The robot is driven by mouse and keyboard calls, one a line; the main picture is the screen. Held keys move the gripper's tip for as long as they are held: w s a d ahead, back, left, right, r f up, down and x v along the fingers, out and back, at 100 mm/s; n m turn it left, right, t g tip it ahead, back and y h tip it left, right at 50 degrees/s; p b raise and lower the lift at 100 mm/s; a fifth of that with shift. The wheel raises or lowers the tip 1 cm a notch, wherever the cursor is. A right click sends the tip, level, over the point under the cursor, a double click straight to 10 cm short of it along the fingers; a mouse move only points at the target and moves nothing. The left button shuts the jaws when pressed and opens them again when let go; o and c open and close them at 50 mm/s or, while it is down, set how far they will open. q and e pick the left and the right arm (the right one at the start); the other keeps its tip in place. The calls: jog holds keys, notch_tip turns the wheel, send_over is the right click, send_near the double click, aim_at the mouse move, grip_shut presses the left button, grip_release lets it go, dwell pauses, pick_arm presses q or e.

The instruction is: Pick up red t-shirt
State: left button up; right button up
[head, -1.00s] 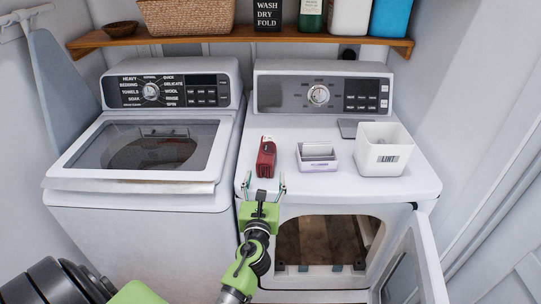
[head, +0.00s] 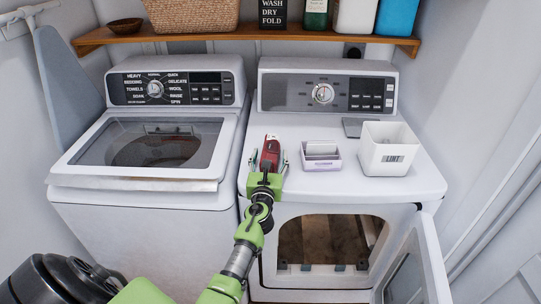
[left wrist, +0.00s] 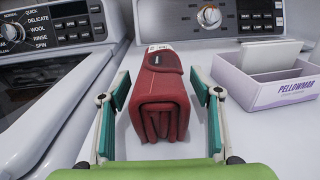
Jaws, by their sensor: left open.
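The red t-shirt (head: 270,151) is a small folded bundle on top of the dryer, near its left front. In the left wrist view the t-shirt (left wrist: 160,98) lies between the two fingers, with its folded edge facing me and a pale label at its far end. My left gripper (head: 267,163) is open, with one finger on each side of the t-shirt. In the left wrist view the open left gripper (left wrist: 160,105) shows a visible gap between each finger and the cloth. My right gripper is not in view.
A small box of white sheets (head: 321,158) stands just right of the t-shirt, and a white lint bin (head: 390,158) farther right. The washer (head: 140,183) is at left. The dryer door (head: 412,265) hangs open below. A shelf (head: 245,36) runs above.

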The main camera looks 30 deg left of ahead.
pick_arm(q)
jog(key=c, duration=1.3)
jog(key=shift+r, duration=0.1)
